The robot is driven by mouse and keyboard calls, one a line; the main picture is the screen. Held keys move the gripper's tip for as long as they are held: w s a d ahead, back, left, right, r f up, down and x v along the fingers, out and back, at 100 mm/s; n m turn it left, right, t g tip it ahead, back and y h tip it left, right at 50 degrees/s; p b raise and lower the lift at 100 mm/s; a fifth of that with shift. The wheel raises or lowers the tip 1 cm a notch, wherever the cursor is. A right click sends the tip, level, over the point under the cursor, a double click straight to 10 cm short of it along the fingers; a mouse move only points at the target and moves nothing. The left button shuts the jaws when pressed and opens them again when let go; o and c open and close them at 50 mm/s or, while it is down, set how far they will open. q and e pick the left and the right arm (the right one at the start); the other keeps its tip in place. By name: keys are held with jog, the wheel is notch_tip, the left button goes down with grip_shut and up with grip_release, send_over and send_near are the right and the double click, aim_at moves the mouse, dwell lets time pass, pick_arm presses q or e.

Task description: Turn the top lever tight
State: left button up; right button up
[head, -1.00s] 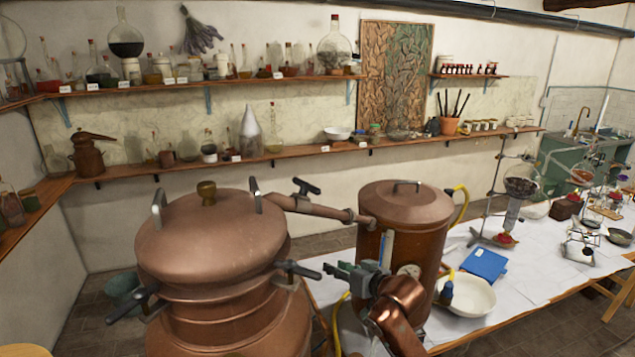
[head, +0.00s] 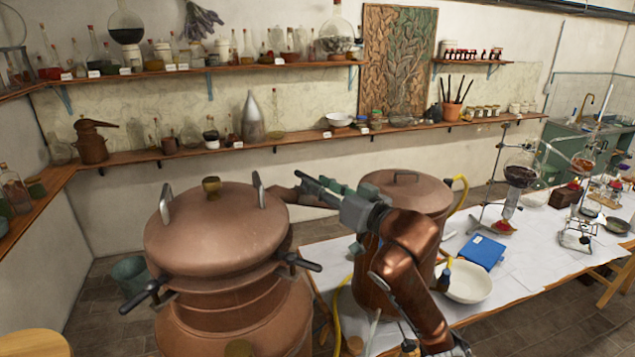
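A copper still (head: 215,235) stands at the left with a domed lid. A copper pipe (head: 283,194) runs from it towards a copper condenser vessel (head: 410,188). The small dark lever on top of this pipe is largely hidden behind my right gripper (head: 312,181). The gripper is over the pipe, at the lever's place. Its fingers point left, but I cannot tell whether they are apart or closed on the lever. Black clamp levers (head: 302,262) (head: 147,297) stick out from the still's side, clear of the gripper. My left gripper is out of view.
My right arm passes in front of the condenser vessel. A table (head: 535,262) at the right holds a blue book (head: 482,251), a white bowl (head: 467,283) and glassware on stands. Wall shelves (head: 220,150) with bottles run behind. Floor shows left of the still.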

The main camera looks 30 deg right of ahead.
jog(key=shift+w+a, duration=0.1)
jog(key=shift+w, duration=0.35)
jog(key=shift+c, duration=0.2)
grip_shut()
